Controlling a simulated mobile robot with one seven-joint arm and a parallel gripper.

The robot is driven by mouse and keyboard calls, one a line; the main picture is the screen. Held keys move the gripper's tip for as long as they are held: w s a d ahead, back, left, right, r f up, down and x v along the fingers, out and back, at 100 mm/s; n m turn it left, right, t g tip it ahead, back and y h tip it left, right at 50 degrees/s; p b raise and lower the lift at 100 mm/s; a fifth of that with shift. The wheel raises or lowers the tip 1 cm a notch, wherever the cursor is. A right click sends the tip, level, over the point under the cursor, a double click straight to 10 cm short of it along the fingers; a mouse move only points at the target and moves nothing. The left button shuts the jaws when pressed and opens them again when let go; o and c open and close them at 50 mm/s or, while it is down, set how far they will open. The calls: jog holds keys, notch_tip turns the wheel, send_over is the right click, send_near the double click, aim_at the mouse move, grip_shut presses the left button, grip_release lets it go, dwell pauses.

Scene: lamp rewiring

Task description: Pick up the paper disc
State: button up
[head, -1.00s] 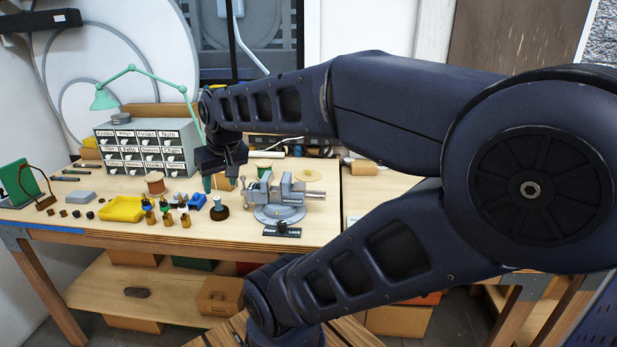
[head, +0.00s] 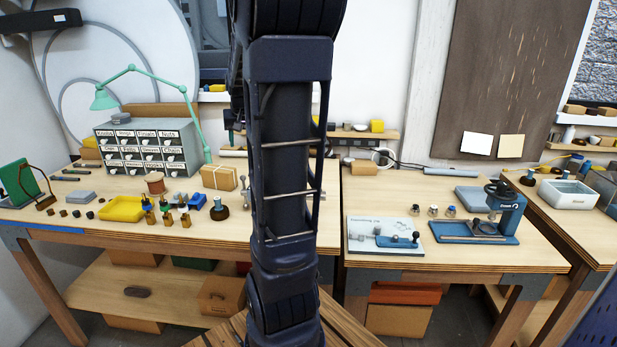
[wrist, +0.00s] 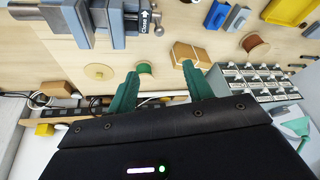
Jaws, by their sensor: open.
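The paper disc (wrist: 98,72) is a flat, pale yellow round piece with a small centre mark. It lies on the wooden bench in the wrist view, left of my gripper's fingers. In the head view my arm hides it. My gripper (wrist: 160,71) has two green fingers, spread apart with nothing held between them. It hovers above the bench, and the disc is outside the gap between the fingers, beyond the left one. My arm hides most of the gripper in the head view.
A grey vise (wrist: 115,18) stands near the disc. A green spool (wrist: 145,68) and a tied cardboard box (wrist: 188,54) are near the fingertips. The drawer cabinet (head: 149,147) stands at the bench's back. Cables and a shelf run along the wall.

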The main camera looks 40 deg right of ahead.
jog(key=w+d+f+m, duration=0.1)
jog(key=w+d+f, duration=0.15)
jog(key=d, duration=0.35)
jog(key=w+d+f+m+h, duration=0.1)
jog(key=w+d+f, duration=0.15)
jog(key=d, duration=0.35)
jog(key=w+d+f+m, duration=0.1)
jog(key=w+d+f, duration=0.15)
jog(key=d, duration=0.35)
jog(key=w+d+f, duration=0.1)
jog(key=d+f, duration=0.3)
jog(key=d, duration=0.2)
jog(key=w+d+f+m+g, duration=0.1)
jog(key=d+f, duration=0.4)
jog(key=d, duration=0.1)
jog(key=w+d+f+m+h, duration=0.1)
jog(key=d+f, duration=0.3)
jog(key=d, duration=0.2)
jog(key=shift+d+f+g, duration=0.1)
jog(key=shift+f+g, duration=0.2)
jog(key=shift+f, duration=0.05)
jog(key=shift+s+a+x, duration=0.1)
jog(key=shift+x, duration=1.2)
jog(key=shift+s+a+x, duration=0.1)
jog(key=shift+x, duration=1.2)
jog(key=shift+f, duration=0.15)
jog(key=c, duration=1.1)
